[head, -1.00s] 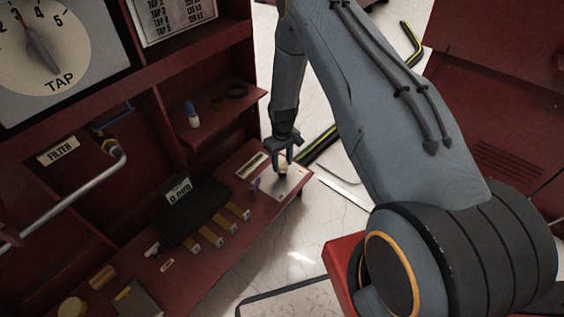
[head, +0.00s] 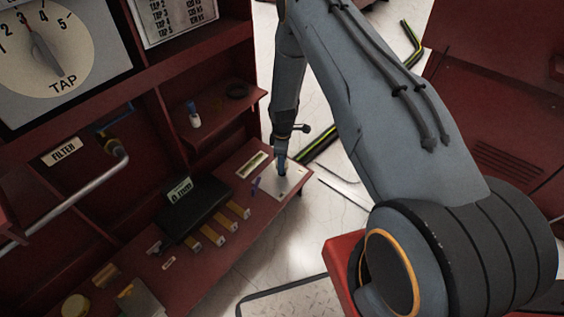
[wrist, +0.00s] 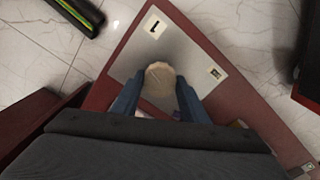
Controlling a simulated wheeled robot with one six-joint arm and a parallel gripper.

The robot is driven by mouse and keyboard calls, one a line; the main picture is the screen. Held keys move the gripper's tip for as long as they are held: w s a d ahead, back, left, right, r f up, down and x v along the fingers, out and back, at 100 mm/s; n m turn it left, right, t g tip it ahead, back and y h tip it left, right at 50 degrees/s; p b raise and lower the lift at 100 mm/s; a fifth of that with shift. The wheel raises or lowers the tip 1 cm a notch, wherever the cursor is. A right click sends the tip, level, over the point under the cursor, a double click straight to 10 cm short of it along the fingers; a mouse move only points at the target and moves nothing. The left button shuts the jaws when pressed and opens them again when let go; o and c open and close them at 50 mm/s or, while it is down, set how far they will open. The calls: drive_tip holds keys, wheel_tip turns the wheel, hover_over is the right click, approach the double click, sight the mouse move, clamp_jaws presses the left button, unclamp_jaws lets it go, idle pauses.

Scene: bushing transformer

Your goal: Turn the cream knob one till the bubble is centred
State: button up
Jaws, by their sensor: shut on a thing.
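The cream knob (wrist: 160,77) is round and sits on a pale metal plate (wrist: 135,58) with a label "1" (wrist: 154,26). My gripper (wrist: 159,88) has its two blue fingers on either side of the knob, shut on it. In the head view my gripper (head: 282,166) points down onto the same plate (head: 293,181), and its fingers hide the knob. A pale greenish strip in a frame, perhaps the level vial (head: 255,164), lies left of the plate. Its bubble is too small to make out.
A black box (head: 194,211) with a label and several yellow-ended strips stands left on the red bench (head: 192,262). A small blue-topped bottle (head: 194,117) stands on the shelf above. Yellow-black bars (head: 318,146) lie on the floor beyond the bench's right edge.

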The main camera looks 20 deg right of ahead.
drive_tip(key=shift+s+n, duration=0.15)
drive_tip(key=shift+n, duration=0.35)
drive_tip(key=o, duration=1.1)
wheel_tip(320, 180, up, 8)
drive_tip(key=shift+f+p, duration=0.1)
drive_tip(key=shift+p, duration=0.7)
